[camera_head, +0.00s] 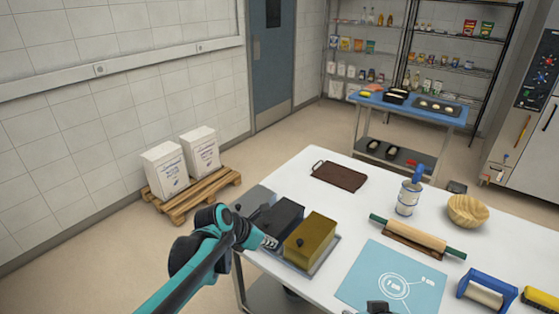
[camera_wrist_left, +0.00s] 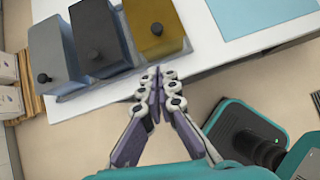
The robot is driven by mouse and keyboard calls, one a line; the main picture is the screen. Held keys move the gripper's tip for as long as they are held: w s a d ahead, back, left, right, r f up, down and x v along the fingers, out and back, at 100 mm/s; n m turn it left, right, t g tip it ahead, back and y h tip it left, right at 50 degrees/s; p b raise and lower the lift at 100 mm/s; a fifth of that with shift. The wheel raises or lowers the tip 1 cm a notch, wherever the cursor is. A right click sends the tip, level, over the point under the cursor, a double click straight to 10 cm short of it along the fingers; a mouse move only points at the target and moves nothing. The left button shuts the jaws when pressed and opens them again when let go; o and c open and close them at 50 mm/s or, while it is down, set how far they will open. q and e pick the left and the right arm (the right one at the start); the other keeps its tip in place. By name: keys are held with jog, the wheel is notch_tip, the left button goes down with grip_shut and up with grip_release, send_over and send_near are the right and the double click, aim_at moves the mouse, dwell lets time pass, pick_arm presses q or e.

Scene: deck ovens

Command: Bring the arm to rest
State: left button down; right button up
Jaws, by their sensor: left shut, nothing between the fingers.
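My left gripper (camera_head: 270,243) reaches in from the left in the head view, at the near left edge of the white table. In the left wrist view its fingers (camera_wrist_left: 160,76) are together at the tips with nothing between them. Three lidded tins stand in a row on a tray by the gripper: a grey tin (camera_wrist_left: 52,52), a black tin (camera_head: 281,217) and a gold-brown tin (camera_head: 310,238). In the wrist view the fingertips lie just in front of the tins, over the table edge. I see no clear right gripper.
The white table (camera_head: 290,184) also holds a brown board (camera_head: 339,176), a can (camera_head: 408,198), a wooden bowl (camera_head: 468,210), a rolling pin (camera_head: 415,235) and a blue mat (camera_head: 378,275). White sacks (camera_head: 165,171) stand on a pallet (camera_head: 183,205) by the wall.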

pick_arm(q)
jog(key=s+a+f+m+y+b, duration=0.2)
jog(key=s+a+f+m, duration=0.1)
jog(key=s+a+m, duration=0.4)
jog(key=s+a+f+m+t+y+b, duration=0.1)
jog(key=s+a+m, duration=0.6)
jog(key=s+m, duration=0.7)
jog(key=f+m+y+b, duration=0.1)
jog(key=m+y+b, duration=0.1)
jog(key=m, duration=0.3)
jog(key=shift+s+f+m+t+y, duration=0.2)
jog(key=shift+f+m+t+y, duration=0.1)
jog(key=shift+f, duration=0.1)
jog(key=shift+a, duration=0.1)
